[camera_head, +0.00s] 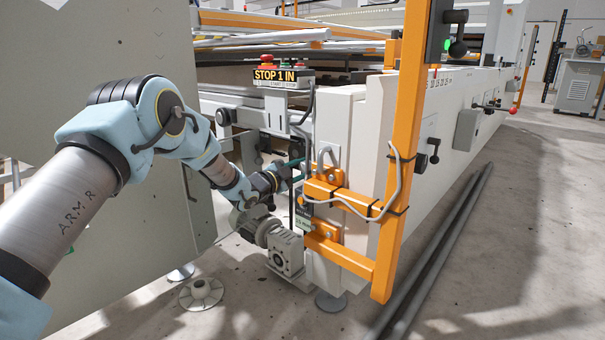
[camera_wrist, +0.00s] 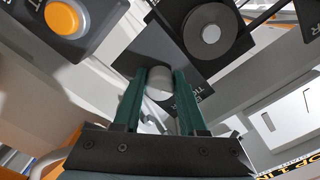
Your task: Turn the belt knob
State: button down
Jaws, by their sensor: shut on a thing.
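In the wrist view, my gripper (camera_wrist: 160,73) has two green fingers, one on each side of a pale round knob (camera_wrist: 159,86), and is shut on it. The knob sits on a dark square plate whose lettering is mostly hidden by the fingers, so I cannot read whether it names the belt. In the head view, my gripper (camera_head: 292,169) reaches in beside the white machine's end post, behind the orange frame. The knob cannot be made out there.
Close by in the wrist view are a dark round control with a grey centre (camera_wrist: 210,33) and an orange button (camera_wrist: 62,17). In the head view, an orange guard frame (camera_head: 398,150), a grey motor (camera_head: 286,252) and a "STOP 1 IN" box (camera_head: 280,76) surround my arm's end.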

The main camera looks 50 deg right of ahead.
jog(key=m+b, duration=0.2)
jog(key=m, duration=0.3)
jog(key=shift+r+m, duration=0.1)
jog(key=shift+m, duration=0.2)
dwell(0.4)
jog(key=shift+c, duration=2.3)
grip_release()
jog(key=a+p, duration=0.3)
jog(key=a, duration=0.7)
jog(key=shift+w+a, duration=0.35)
jog(key=shift+a, duration=0.05)
